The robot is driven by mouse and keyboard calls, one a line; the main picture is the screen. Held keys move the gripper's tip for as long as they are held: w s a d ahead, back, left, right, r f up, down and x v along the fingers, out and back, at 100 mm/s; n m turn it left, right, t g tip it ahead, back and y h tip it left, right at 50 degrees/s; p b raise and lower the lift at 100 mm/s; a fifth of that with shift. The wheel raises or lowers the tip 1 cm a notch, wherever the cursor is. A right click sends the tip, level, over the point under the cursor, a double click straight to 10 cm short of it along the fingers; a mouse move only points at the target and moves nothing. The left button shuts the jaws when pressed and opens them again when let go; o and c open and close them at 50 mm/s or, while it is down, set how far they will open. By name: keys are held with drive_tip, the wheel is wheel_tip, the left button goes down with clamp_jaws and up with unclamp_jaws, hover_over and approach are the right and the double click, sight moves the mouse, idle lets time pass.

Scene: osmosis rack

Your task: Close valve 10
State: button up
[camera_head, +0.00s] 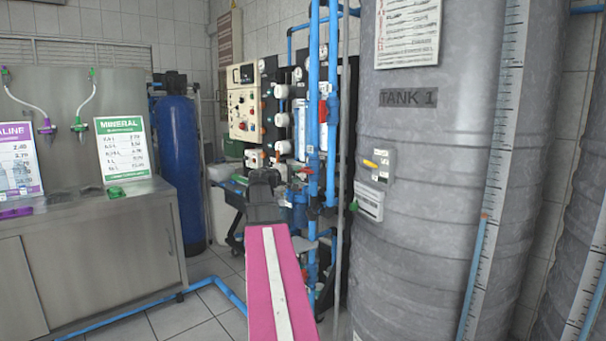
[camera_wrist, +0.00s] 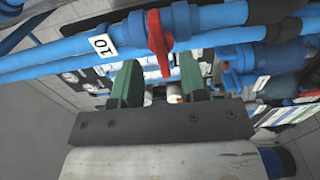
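The red valve handle (camera_wrist: 158,38) sits on a blue pipe at the top middle of the wrist view. In the picture it lies across the pipe. A white label reading 10 (camera_wrist: 102,46) is on the pipe to its left. My gripper (camera_wrist: 160,72) has two green fingers set well apart, with nothing held between them. The handle's lower end shows in the gap between the fingertips; I cannot tell whether they touch it. In the head view my gripper (camera_head: 264,180) is in front of the piping, its fingers hidden, and I cannot pick out valve 10 there.
Blue pipes (camera_head: 313,110) and the grey tank labelled TANK 1 (camera_head: 425,200) stand close on the right of my arm. A control panel (camera_head: 243,103) is behind. A blue cylinder (camera_head: 178,165) and a steel counter (camera_head: 110,245) are on the left. A blue pipe (camera_head: 232,298) runs along the floor.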

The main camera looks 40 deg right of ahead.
drive_tip(key=a, duration=0.5)
drive_tip(key=shift+s, duration=0.2)
drive_tip(key=a+f+y, duration=0.3)
drive_tip(key=a+f, duration=0.3)
drive_tip(key=f, duration=0.3)
drive_tip(key=s+a+f+t+y, duration=0.1)
drive_tip(key=a+f+y, duration=0.2)
drive_tip(key=a+f, duration=0.45)
drive_tip(key=a+f+y, duration=0.3)
drive_tip(key=a+f, duration=0.1)
drive_tip(key=f, duration=0.6)
drive_tip(key=s+a+f+g+y, duration=0.1)
drive_tip(key=s+a+f+y, duration=0.3)
drive_tip(key=a+f, duration=0.6)
drive_tip(key=s+a+f+g+y, duration=0.1)
drive_tip(key=s+a+f+y, duration=0.4)
drive_tip(key=s+a+f, duration=0.4)
drive_tip(key=a+f, duration=0.1)
drive_tip(key=a, duration=0.5)
drive_tip(key=shift+a+m+g, duration=0.15)
drive_tip(key=shift+m+g, duration=0.15)
drive_tip(key=shift+m, duration=0.1)
